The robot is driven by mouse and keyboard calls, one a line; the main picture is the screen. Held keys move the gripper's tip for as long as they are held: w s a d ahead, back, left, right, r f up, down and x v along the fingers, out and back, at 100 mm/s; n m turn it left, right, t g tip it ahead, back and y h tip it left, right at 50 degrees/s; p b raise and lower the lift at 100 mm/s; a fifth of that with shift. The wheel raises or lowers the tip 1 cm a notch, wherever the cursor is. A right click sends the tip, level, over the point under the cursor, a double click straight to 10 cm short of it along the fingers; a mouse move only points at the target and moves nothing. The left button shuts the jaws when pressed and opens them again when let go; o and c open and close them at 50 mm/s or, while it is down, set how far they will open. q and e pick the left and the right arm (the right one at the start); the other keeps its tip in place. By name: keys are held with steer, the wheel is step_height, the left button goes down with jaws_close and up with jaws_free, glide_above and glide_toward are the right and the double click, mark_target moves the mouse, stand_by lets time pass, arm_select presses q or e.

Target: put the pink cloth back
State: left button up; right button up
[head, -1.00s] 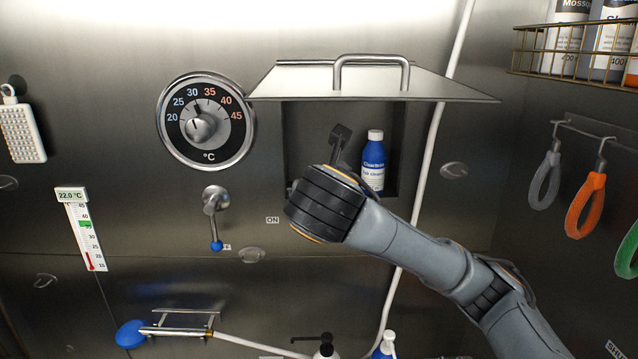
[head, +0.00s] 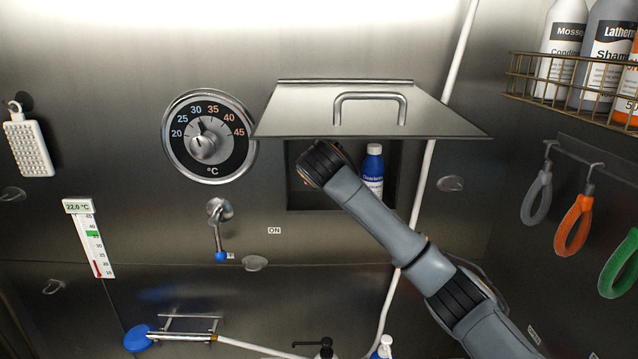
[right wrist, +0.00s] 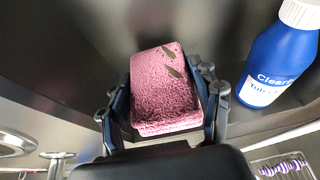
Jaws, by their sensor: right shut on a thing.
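The pink cloth (right wrist: 166,88) is a folded, fuzzy block with dark leaf-like marks, seen in the right wrist view. My right gripper (right wrist: 165,100) is shut on it, with a finger on each side. In the head view my right arm reaches up into a wall recess (head: 393,195) under a raised metal lid (head: 370,115). Its wrist covers the recess's left part, so the fingers and cloth are hidden there. A blue bottle (head: 373,170) with a white cap stands in the recess, right of my wrist; it also shows in the right wrist view (right wrist: 275,65), apart from the cloth.
The lid's front edge hangs just above my wrist. A temperature dial (head: 208,138) and a lever (head: 219,228) with a blue tip are on the wall to the left. A wire basket of bottles (head: 560,88) and hanging loops (head: 574,225) are at the right.

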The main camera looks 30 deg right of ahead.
mark_target(320, 204)
step_height(320, 204, down, 3)
steer(key=shift+s+f+p, duration=0.1)
steer(key=shift+s+p, duration=0.05)
steer(key=shift+p, duration=0.25)
step_height(320, 204, down, 3)
steer(key=shift+r+p, duration=0.1)
steer(key=shift+p, duration=1)
steer(key=shift+f, duration=0.45)
steer(key=o, duration=1.2)
steer(key=shift+f, duration=0.1)
